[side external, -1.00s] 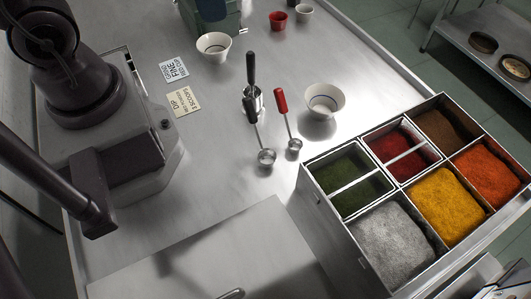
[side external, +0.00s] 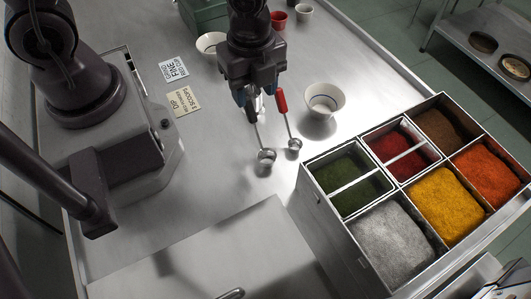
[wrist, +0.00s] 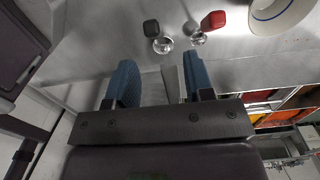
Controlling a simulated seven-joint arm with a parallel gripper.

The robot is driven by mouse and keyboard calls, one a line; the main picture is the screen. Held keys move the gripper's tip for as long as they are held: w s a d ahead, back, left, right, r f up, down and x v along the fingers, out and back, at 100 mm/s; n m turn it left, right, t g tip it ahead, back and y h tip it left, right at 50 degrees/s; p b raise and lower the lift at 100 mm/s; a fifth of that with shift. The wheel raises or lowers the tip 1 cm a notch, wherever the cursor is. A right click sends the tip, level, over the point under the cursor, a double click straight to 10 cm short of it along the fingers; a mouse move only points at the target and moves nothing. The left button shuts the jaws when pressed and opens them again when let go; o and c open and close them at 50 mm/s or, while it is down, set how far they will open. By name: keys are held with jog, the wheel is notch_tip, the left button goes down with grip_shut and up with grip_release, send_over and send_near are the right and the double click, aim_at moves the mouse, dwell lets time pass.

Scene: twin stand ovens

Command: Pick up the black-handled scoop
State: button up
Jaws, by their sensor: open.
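A red-handled scoop (side external: 287,120) stands close on the right, also in the wrist view (wrist: 213,20). Nothing is visibly held.
A white bowl (side external: 324,99) is right of the scoops. A divided spice box (side external: 311,193) with several coloured powders is at the lower right. Another white bowl (side external: 208,43) and a small red cup (side external: 279,19) are behind. Two printed cards (side external: 184,101) lie left.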

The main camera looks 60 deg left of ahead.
aim_at(253, 115)
jog(key=shift+s+f, duration=0.2)
jog(key=shift+f, duration=3.35)
grip_shut()
